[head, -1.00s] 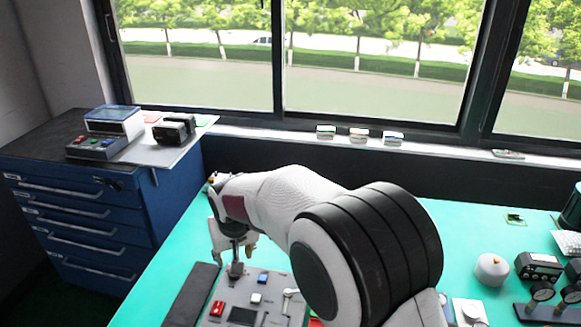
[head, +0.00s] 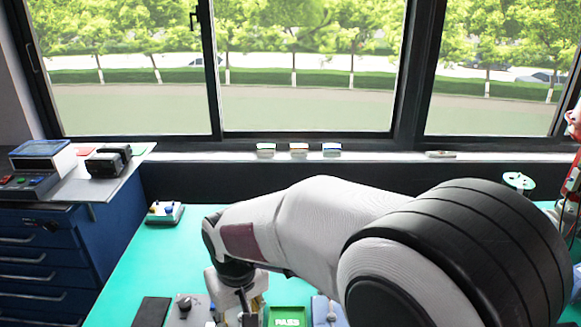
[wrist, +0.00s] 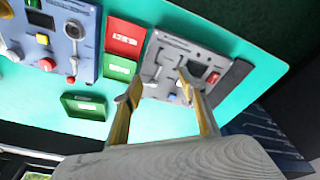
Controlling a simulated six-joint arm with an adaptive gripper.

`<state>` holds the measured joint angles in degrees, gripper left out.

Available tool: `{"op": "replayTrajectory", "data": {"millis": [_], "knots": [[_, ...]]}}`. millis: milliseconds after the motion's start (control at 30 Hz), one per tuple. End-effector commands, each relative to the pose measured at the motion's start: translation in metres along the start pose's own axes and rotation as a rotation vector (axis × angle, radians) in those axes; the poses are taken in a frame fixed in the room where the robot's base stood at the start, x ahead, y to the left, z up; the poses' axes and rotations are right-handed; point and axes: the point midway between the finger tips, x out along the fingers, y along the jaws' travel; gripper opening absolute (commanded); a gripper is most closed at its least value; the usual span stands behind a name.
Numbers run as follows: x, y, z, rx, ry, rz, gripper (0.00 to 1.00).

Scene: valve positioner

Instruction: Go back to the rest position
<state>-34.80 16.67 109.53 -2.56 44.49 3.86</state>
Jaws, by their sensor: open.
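My gripper (wrist: 160,78) is open and empty in the wrist view, its two yellow-sided fingers apart. Beyond the fingertips lies a grey panel (wrist: 162,62) with a lever, a dark square and small switches. The fingers overlap the panel in the picture and look clear of it. In the head view, my gripper (head: 240,300) hangs pointing down at the bottom edge. My arm hides part of the bench, and the fingertips are cut off or too unclear to judge there. A corner of the grey panel (head: 185,314) shows to its left.
A green PASS tray (head: 288,317) and a blue-grey panel (head: 326,309) are right of my gripper. A red tray (wrist: 125,38) and another green tray (wrist: 83,106) show in the wrist view. A blue drawer cabinet (head: 95,240) stands left.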

Motion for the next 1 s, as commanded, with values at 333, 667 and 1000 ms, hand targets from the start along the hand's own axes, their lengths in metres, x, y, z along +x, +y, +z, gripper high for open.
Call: {"op": "replayTrajectory", "data": {"millis": [333, 667, 1000], "knots": [[-0.045, 0.042, 0.059, 0.077, 0.002, 0.008, 0.41], [-0.078, 0.070, 0.116, 0.157, 0.020, 0.017, 0.41], [-0.104, 0.091, 0.172, 0.248, 0.058, 0.032, 0.41]]}}
